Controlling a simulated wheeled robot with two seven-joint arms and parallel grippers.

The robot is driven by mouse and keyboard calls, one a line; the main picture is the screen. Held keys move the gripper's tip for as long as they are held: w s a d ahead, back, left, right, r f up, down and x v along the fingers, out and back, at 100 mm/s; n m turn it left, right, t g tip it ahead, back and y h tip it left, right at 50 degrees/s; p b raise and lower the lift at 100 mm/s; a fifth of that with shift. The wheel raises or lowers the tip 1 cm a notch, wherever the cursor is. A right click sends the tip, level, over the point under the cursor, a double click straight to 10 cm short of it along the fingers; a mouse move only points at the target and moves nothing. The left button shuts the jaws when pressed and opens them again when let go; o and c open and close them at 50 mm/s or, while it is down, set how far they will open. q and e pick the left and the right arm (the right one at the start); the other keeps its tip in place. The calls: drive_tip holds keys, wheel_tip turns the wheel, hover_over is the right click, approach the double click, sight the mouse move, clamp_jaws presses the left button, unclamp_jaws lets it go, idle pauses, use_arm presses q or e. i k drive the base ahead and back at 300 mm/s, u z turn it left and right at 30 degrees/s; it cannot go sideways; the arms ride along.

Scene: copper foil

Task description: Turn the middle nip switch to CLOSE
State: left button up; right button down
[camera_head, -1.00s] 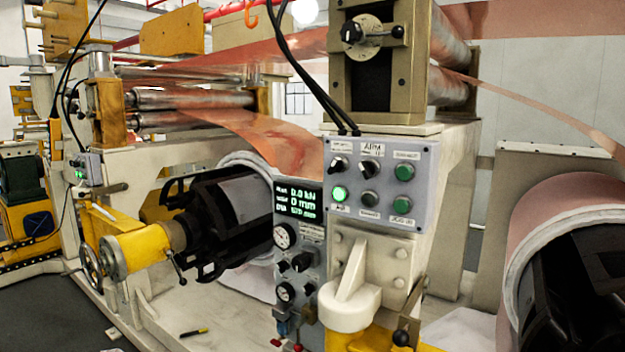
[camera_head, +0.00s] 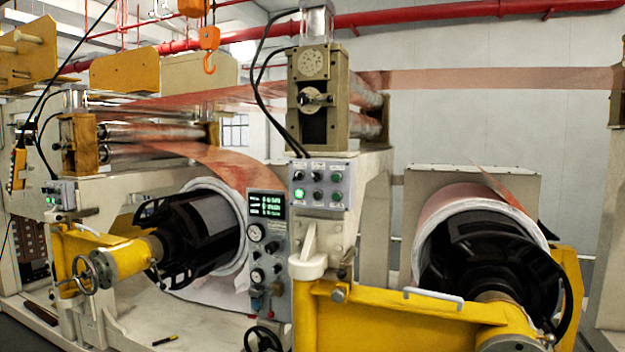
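A light grey control panel (camera_head: 320,186) is on the machine frame, right of the picture's middle. Its top row has two black rotary switches, a left one (camera_head: 299,175) and a middle one (camera_head: 318,176), with a green button (camera_head: 336,177) to their right. A green lamp (camera_head: 299,194) is lit in the lower row. The labels are too small to read, so I cannot tell which switch is the nip switch or which way it points. A gauge panel (camera_head: 268,245) with a lit display and more knobs stands lower left. Neither gripper is in view.
A copper foil roll (camera_head: 440,207) with a black core stands right, behind a yellow arm (camera_head: 385,318). Another black core (camera_head: 190,240) sits left, beside a yellow arm with a handwheel (camera_head: 80,272). An orange crane hook (camera_head: 209,60) hangs above.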

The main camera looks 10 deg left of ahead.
sight(298, 174)
drive_tip(key=z, duration=0.8)
drive_tip(key=i, duration=1.75)
drive_tip(key=u, duration=1.7)
